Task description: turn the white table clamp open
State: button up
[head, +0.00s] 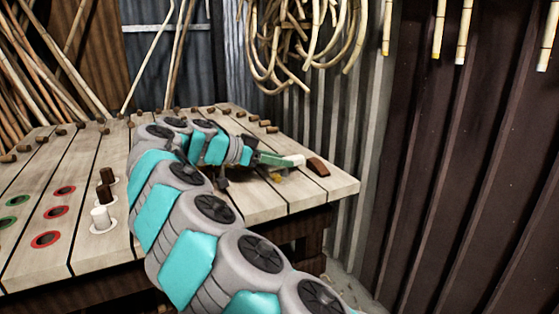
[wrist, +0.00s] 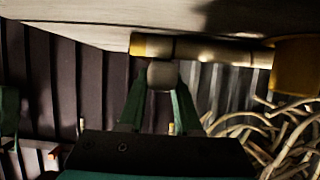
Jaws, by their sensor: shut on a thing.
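My gripper (head: 284,160) reaches over the right part of the plank table. Its green fingers are shut on a small white piece (head: 299,160), which I take to be the handle of the white table clamp. In the wrist view my gripper (wrist: 161,85) holds this pale, rounded block (wrist: 162,75) between its fingertips. The fingers cover its sides. A pale rod with a yellow end (wrist: 190,49) lies right behind the block and runs right to a yellow part (wrist: 296,66). I cannot tell how far the clamp is turned.
The plank table (head: 95,160) has red and green ringed holes at left. A brown wedge (head: 317,167) sits just right of the fingertips. Rattan coils (head: 305,40) hang behind; a corrugated wall (head: 440,180) is right.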

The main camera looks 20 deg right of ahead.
grip_shut()
